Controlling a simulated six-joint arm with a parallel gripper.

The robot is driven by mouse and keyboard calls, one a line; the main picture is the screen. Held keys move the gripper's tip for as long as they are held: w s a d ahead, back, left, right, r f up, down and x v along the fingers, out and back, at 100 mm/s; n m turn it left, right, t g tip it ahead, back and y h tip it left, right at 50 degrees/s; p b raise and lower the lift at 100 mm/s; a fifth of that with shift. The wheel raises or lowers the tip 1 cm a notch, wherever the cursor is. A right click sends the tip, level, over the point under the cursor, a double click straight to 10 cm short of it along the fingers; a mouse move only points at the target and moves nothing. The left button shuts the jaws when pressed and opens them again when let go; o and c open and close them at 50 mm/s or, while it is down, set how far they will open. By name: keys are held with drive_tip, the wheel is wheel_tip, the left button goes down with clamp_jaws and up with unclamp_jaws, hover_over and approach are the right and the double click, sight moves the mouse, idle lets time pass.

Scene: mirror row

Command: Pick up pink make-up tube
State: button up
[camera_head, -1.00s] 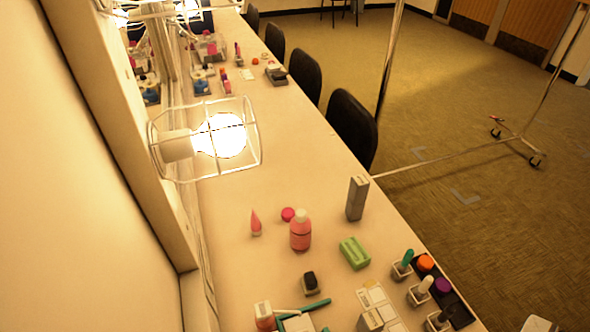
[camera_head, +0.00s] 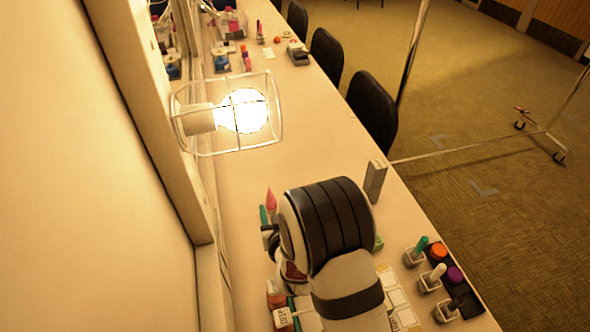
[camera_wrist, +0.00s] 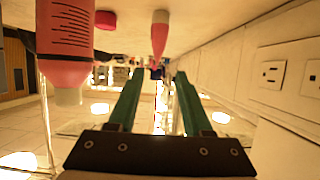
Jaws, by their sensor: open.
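The pink make-up tube (camera_head: 271,201) stands upright on the counter near the mirror, its pointed end up. The wrist view is upside down and shows the tube (camera_wrist: 160,38) beyond my fingertips, roughly in line with the gap between them. My gripper (camera_wrist: 159,73) is open, with two green fingers and nothing between them. In the head view my arm covers most of the gripper, and one green finger shows close to the tube. A pink bottle (camera_wrist: 65,45) and a small pink round item (camera_wrist: 105,20) stand to the left in the wrist view; my arm hides them in the head view.
A caged lit bulb (camera_head: 242,111) juts from the mirror wall above the counter. A grey box (camera_head: 375,181) stands by the counter's right edge. Holders with coloured items (camera_head: 438,252) are at the lower right. The counter beyond the tube is largely clear.

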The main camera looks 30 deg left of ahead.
sight(268, 189)
drive_tip(key=x, duration=1.1)
drive_tip(key=shift+w+a+f, duration=0.15)
drive_tip(key=shift+w, duration=0.25)
clamp_jaws()
